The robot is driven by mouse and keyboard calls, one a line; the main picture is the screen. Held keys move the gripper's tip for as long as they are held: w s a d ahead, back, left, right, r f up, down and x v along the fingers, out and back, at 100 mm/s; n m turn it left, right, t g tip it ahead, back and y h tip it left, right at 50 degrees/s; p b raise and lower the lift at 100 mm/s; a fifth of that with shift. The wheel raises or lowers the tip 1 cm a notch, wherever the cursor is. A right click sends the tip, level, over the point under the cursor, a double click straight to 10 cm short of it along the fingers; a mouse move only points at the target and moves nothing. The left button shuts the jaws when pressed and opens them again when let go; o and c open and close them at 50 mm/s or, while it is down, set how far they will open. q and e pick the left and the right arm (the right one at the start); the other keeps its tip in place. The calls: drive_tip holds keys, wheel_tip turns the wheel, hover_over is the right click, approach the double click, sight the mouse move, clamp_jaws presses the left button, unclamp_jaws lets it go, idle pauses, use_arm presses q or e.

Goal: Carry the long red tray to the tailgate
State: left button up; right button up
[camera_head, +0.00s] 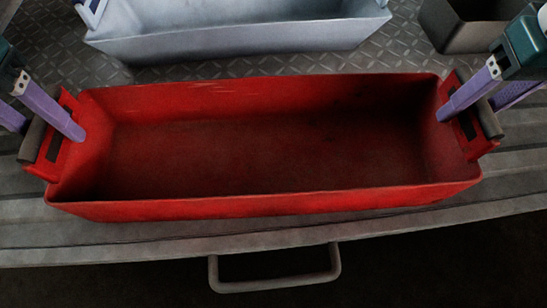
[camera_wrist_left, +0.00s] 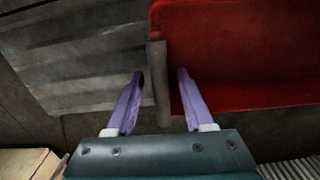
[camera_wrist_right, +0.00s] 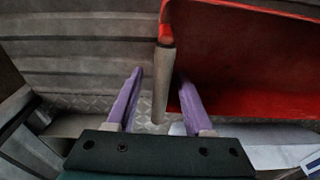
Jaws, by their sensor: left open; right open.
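The long red tray (camera_head: 270,206) is empty and looks level, over a grey ribbed panel (camera_head: 150,236) that may be the tailgate. It has a grey bar handle at each end. My left gripper (camera_head: 50,130) is open at the left handle (camera_head: 33,140), one finger inside the tray wall and one outside. In the left wrist view, that handle (camera_wrist_left: 158,90) lies between the open fingers. My right gripper (camera_head: 468,108) is open at the right handle (camera_head: 489,119). In the right wrist view, that handle (camera_wrist_right: 163,80) lies between the open fingers, closer to the right one.
A pale blue-grey tray (camera_head: 240,38) stands just behind the red tray on a diamond-plate floor (camera_head: 400,52). A dark grey bin (camera_head: 470,30) stands at the back right. A grey loop handle (camera_head: 275,286) sticks out from the ribbed panel's front edge, with dark space around it.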

drive_tip(key=shift+r, duration=0.4)
use_arm(q)
wheel_tip(320, 180, up, 12)
use_arm(e)
wheel_tip(320, 180, up, 11)
drive_tip(key=s, duration=0.1)
drive_tip(key=shift+s, duration=0.25)
drive_tip(key=shift+r, duration=0.1)
use_arm(q)
wheel_tip(320, 180, up, 7)
drive_tip(key=p, duration=0.6)
use_arm(e)
wheel_tip(320, 180, up, 6)
use_arm(q)
drive_tip(key=shift+r, duration=0.1)
use_arm(e)
drive_tip(key=shift+r, duration=0.1)
